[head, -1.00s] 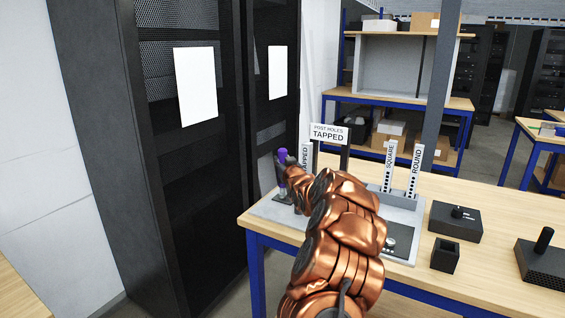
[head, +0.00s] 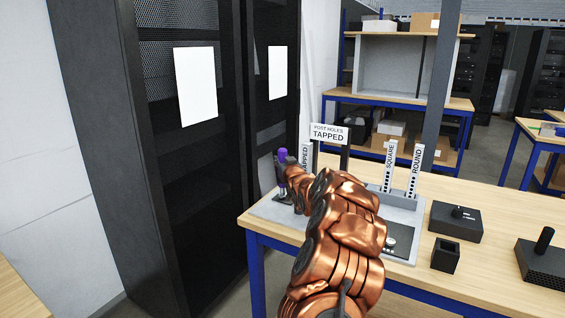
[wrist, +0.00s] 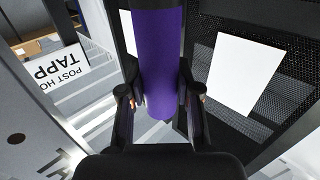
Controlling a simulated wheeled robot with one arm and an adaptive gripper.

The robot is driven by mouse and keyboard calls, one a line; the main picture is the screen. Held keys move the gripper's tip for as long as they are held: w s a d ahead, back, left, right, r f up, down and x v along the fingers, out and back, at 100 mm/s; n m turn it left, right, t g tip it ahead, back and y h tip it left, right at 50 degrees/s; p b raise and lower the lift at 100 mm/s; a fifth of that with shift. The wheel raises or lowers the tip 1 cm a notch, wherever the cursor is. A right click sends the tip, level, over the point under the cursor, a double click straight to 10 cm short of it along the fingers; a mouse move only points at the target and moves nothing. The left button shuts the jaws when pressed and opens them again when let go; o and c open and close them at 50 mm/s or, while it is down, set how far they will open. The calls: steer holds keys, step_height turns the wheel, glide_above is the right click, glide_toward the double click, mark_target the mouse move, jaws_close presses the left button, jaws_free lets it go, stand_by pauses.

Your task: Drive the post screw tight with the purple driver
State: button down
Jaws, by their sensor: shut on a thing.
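My gripper (head: 284,187) is at the left end of the workbench, shut on the purple driver (wrist: 158,60). In the wrist view the purple handle stands between the two fingers. In the head view only its purple top (head: 283,155) shows above my gripper. That sign also shows upside down in the wrist view (wrist: 62,75). The post screw and the driver tip are hidden, so I cannot tell whether they touch.
The square post (head: 389,167) and round post (head: 415,170) stand in a grey fixture to the right. A black box with a knob (head: 455,222) and an open black cup (head: 445,257) sit farther right. Tall black racks (head: 200,220) stand close on the left.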

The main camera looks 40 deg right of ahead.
mark_target(282, 149)
steer(key=shift+f+b, duration=0.8)
steer(key=shift+f, duration=0.05)
stand_by(1.4)
steer(key=shift+r, duration=0.1)
steer(key=shift+r+p, duration=1.95)
steer(key=shift+r, duration=1.7)
steer(key=shift+a, duration=0.1)
